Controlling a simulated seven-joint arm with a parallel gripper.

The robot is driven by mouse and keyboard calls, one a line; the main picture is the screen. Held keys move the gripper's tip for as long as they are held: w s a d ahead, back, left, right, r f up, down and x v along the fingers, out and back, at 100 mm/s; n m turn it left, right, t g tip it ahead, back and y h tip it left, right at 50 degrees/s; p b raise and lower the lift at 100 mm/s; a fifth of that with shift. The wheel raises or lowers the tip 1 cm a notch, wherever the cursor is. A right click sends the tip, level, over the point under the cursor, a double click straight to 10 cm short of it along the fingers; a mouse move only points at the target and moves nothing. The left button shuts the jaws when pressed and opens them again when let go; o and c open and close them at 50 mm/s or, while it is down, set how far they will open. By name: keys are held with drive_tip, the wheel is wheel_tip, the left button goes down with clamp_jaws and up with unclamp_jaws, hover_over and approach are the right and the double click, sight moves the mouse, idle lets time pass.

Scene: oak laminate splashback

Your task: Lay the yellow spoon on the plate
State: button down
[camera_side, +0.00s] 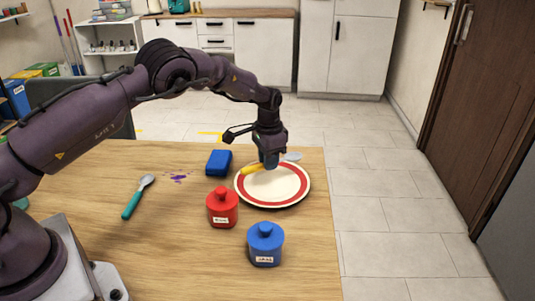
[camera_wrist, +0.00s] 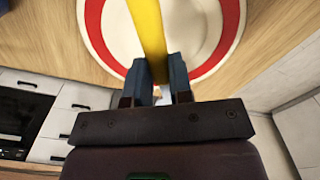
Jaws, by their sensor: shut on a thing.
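The yellow spoon (camera_side: 252,169) is held in my gripper (camera_side: 268,162), over the plate in the side view. Its yellow handle (camera_wrist: 148,28) runs between the two fingers in the wrist view, and its grey bowl (camera_side: 292,156) shows past the gripper on the right. The plate (camera_side: 304,190) is cream with a red ring and lies on the table; its rim also shows in the wrist view (camera_wrist: 97,30). My gripper (camera_wrist: 160,80) is shut on the handle. I cannot tell whether the spoon touches the plate.
A red jar (camera_side: 222,208) and a blue jar (camera_side: 265,246) stand in front of the plate. A blue block (camera_side: 218,163) is left of it. The table's right edge is close to the plate.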

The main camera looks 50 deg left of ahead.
drive_tip(key=shift+f, duration=2.4)
drive_tip(key=c, duration=0.9)
unclamp_jaws()
drive_tip(key=shift+c, duration=0.2)
drive_tip(key=shift+r, duration=0.1)
wheel_tip(320, 180, up, 13)
drive_tip(key=shift+f, duration=0.1)
